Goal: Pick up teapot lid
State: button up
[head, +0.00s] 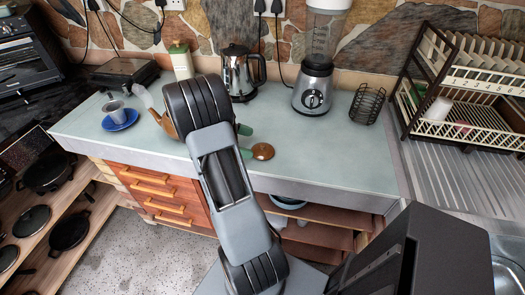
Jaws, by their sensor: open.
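The teapot lid (263,151) is a small round brown disc lying on the pale green counter (330,150), just right of my gripper. My gripper (246,141) is open, with two dark, green-tipped fingers pointing right, one above the other in the picture. The lower fingertip is close to the lid's left edge; I cannot tell whether it touches. No object shows between the fingers. The brown teapot (166,125) stands left of my arm. Its spout side shows, and the rest is hidden behind my arm.
A blue saucer with a grey cup (115,112) sits at the counter's left. A steel kettle (239,72), a blender (314,75) and a dark wire holder (367,103) stand at the back. A dish rack (470,115) is at right. The counter right of the lid is clear.

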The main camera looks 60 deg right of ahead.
aim_at(263, 145)
jog(key=shift+p+x, duration=0.45)
jog(key=shift+x, duration=2.55)
jog(key=shift+s+r, duration=0.1)
jog(key=c, duration=0.8)
